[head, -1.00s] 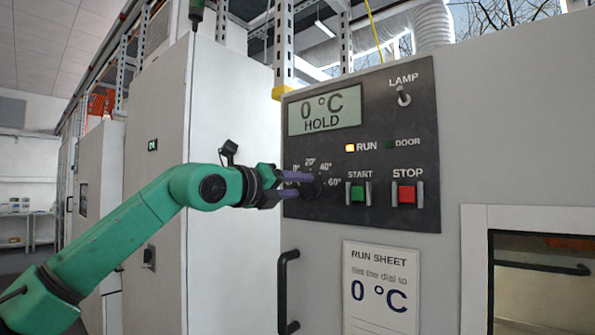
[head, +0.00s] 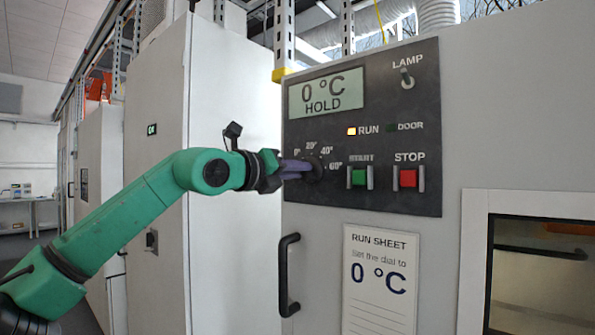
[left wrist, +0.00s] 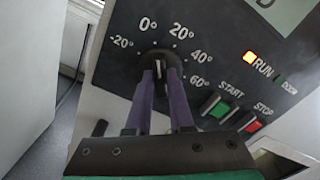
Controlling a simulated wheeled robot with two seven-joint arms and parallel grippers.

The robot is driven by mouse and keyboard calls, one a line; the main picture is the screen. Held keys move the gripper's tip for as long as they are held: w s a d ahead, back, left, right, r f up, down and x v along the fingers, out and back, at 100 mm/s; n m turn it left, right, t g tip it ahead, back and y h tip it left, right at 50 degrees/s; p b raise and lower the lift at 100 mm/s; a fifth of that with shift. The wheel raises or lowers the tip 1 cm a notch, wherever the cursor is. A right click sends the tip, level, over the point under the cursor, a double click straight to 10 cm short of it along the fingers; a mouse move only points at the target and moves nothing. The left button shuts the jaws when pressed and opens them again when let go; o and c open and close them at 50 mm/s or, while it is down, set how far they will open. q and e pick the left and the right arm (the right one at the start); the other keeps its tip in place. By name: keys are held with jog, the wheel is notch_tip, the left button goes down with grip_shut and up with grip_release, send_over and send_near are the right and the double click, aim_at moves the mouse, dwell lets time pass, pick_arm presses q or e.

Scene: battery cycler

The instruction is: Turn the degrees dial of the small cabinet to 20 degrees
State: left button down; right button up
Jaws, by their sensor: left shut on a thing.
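The dark degrees dial (head: 317,171) is on the black control panel (head: 428,150) of the cabinet, under the display. My left gripper (head: 304,168) reaches it from the left, its purple fingers shut on the knob. In the left wrist view the fingers (left wrist: 160,82) grip either side of the dial (left wrist: 157,56). Scale marks run from -20° to 60° around it. The white line on the knob points roughly up, near 0°; the exact mark is hard to tell. The display (head: 326,92) reads 0 °C HOLD. My right gripper is not in view.
The green START button (head: 358,178) and red STOP button (head: 408,178) sit right of the dial, between metal guards. The LAMP switch (head: 407,79) is above. A black door handle (head: 288,275) and a run sheet (head: 380,278) reading 0 °C are below.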

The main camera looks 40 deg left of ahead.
pick_arm(q)
jog(key=shift+m+p, duration=0.35)
jog(key=shift+m, duration=2.95)
jog(key=c, duration=0.8)
grip_release()
jog(key=shift+s, duration=0.1)
